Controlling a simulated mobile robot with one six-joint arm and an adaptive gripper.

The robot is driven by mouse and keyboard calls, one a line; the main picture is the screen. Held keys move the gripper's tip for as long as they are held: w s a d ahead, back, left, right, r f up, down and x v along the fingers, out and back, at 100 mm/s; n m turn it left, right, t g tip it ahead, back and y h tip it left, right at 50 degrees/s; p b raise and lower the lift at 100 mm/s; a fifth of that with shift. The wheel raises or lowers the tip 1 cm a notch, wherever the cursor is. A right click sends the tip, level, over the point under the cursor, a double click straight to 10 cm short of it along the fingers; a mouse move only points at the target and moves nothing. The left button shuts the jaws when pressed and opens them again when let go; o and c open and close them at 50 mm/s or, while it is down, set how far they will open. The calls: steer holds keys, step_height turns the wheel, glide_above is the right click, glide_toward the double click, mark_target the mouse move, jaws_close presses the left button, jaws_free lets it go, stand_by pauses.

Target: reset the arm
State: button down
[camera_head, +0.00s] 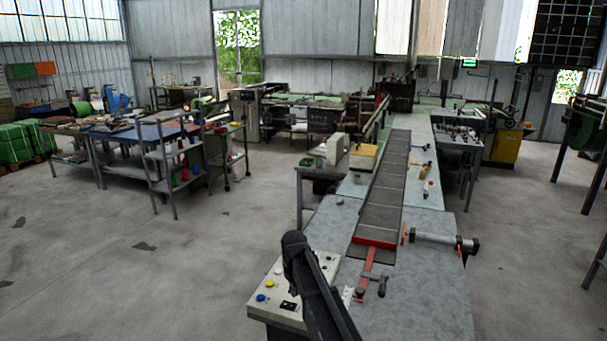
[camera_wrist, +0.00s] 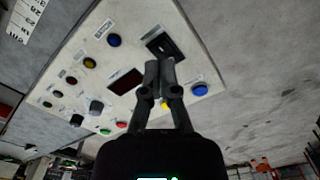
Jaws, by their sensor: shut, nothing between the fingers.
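My gripper (camera_wrist: 159,80) is shut and empty in the wrist view. It is over a pale control panel (camera_wrist: 75,75) with blue, yellow, red and green buttons, dark knobs and a dark display. The fingertips overlap the panel near a black switch plate (camera_wrist: 165,46) in the picture; I cannot tell whether they touch it. In the head view my dark arm rises from the bottom edge in front of the control panel (camera_head: 264,300), and I cannot make out the fingers there.
A long grey bench (camera_head: 432,300) with a slatted conveyor (camera_head: 383,190) and a red crossbar (camera_head: 375,243) stands to the right of the panel. A roller (camera_head: 440,240) juts out at its right. Shelving (camera_head: 165,165) stands at the left. Open concrete floor (camera_head: 130,250) lies at the left front.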

steer(key=s+d+f+m+b, duration=0.2)
steer(key=s+d+m, duration=0.1)
steer(key=s+d, duration=0.7)
steer(key=s+d+f+m+b, duration=0.3)
steer(key=s+d+m, duration=0.1)
steer(key=s+d, duration=0.6)
steer(key=s, duration=0.3)
steer(key=shift+s+f, duration=0.15)
steer(key=shift+s, duration=0.1)
steer(key=shift+d, duration=0.1)
